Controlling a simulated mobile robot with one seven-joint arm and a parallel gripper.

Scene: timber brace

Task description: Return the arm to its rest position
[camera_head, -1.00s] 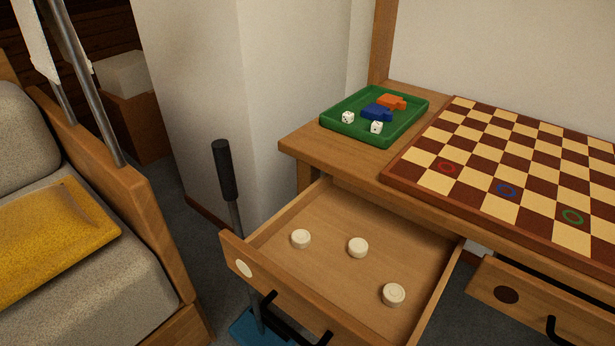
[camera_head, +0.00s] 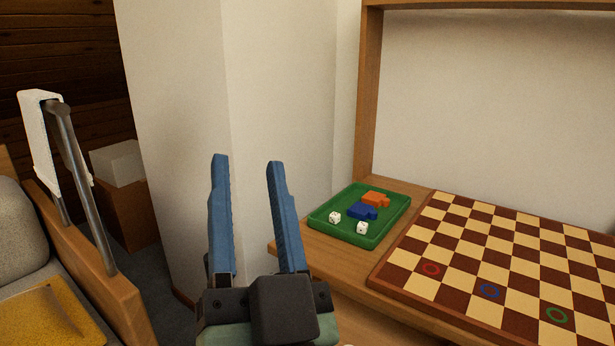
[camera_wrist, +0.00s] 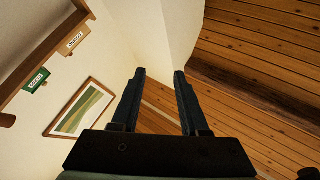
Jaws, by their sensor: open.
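My gripper (camera_head: 247,165) stands upright in the head view, left of the desk, with its two blue fingers pointing up. The fingers are apart with nothing between them. In the wrist view my gripper (camera_wrist: 160,75) is also open and empty, facing a pale wall and wooden planking. The drawer is mostly hidden below and behind the gripper in the head view.
A green tray (camera_head: 325,233) with two dice, a blue piece and an orange piece sits on the desk. A checkered board (camera_head: 490,262) lies right of it. A bed with a rail (camera_head: 85,190) is at left. A framed picture (camera_wrist: 80,108) hangs on the wall.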

